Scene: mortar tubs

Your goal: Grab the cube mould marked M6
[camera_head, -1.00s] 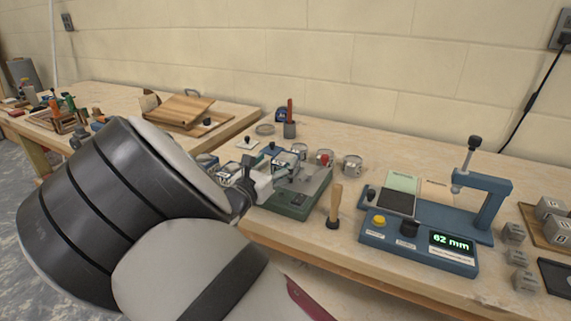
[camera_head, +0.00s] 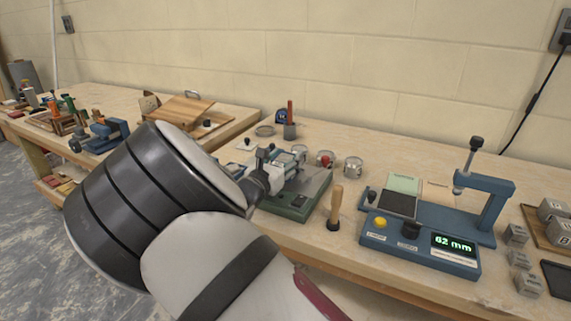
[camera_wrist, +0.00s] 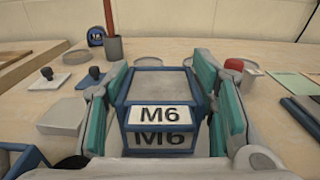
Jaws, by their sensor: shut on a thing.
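The cube mould marked M6 (camera_wrist: 161,114) is in the middle of the wrist view. It is a blue-framed box with a grey top and a white label reading M6 on the side facing me. My gripper (camera_wrist: 162,100) is shut on it, with teal-lined fingers along its left and right sides. In the head view my gripper (camera_head: 270,165) is over the green-based device on the bench, and the mould is largely hidden there by my wrist.
A green-based device (camera_head: 300,204) lies below my gripper. Metal tins (camera_head: 353,167), a wooden-handled tool (camera_head: 335,208) and a blue tester reading 62 mm (camera_head: 430,245) stand to its right. A stamp (camera_wrist: 47,78) sits left of the mould.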

